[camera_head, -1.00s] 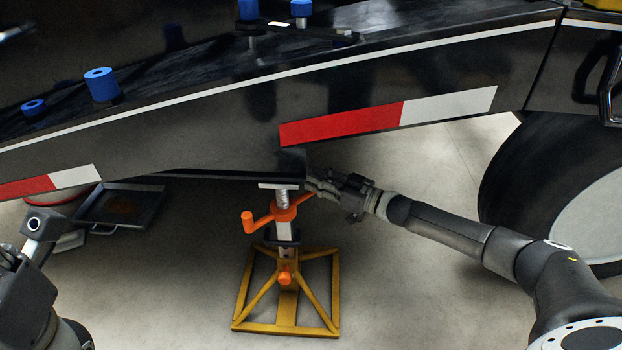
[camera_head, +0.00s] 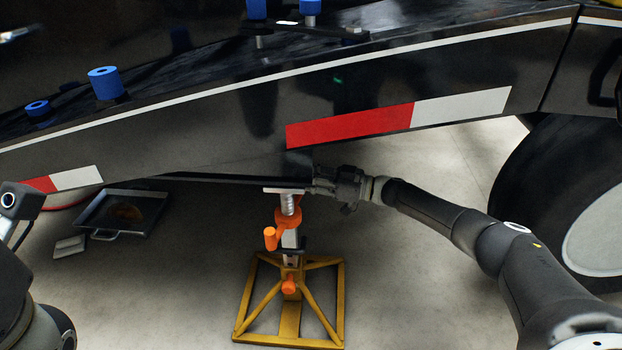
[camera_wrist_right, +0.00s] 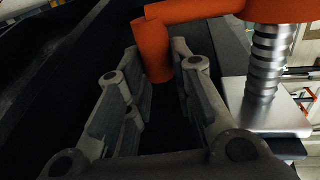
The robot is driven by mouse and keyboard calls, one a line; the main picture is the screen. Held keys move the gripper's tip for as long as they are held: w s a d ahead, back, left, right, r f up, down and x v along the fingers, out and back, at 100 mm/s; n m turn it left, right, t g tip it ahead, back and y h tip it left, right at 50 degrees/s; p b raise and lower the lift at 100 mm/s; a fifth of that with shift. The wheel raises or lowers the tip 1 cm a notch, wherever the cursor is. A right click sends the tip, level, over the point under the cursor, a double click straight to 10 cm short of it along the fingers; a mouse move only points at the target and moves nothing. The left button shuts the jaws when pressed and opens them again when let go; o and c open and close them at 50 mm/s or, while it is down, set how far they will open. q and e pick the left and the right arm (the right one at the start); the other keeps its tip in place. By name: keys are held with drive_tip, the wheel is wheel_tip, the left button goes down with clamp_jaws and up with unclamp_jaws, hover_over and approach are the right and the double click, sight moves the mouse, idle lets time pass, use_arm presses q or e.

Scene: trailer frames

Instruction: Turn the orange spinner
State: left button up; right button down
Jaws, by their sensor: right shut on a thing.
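The orange spinner (camera_head: 288,217) is on the threaded post of a yellow-framed jack stand (camera_head: 240,318) under the dark trailer. One of its handle pegs (camera_head: 270,239) points toward the front left. My right gripper (camera_head: 314,187) reaches in from the right beside the top of the post. In the right wrist view, its fingers (camera_wrist_right: 157,57) are closed around another orange peg (camera_wrist_right: 152,50) of the spinner. The metal screw and flat top plate (camera_wrist_right: 268,116) show just to the right. The far side of the spinner is hidden in the head view. My left gripper is out of view; only part of that arm shows.
The trailer's lower edge with a red and white strip (camera_head: 350,128) runs close above the gripper. A wheel (camera_head: 600,235) stands at the right. A dark tray (camera_head: 121,214) lies on the floor at the left. The floor around the stand is clear.

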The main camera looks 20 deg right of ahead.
drive_tip(key=shift+w+d+r+t, duration=0.3)
drive_tip(key=shift+w+d+r, duration=0.1)
drive_tip(key=shift+d, duration=0.2)
drive_tip(key=c, duration=1.3)
unclamp_jaws()
drive_tip(key=shift+f, duration=0.2)
drive_tip(key=shift+o, duration=0.2)
drive_tip(key=shift+a, duration=0.1)
drive_tip(key=shift+s+a+f, duration=0.15)
drive_tip(key=shift+f, duration=0.05)
drive_tip(key=v, duration=1.2)
drive_tip(key=shift+r, duration=0.25)
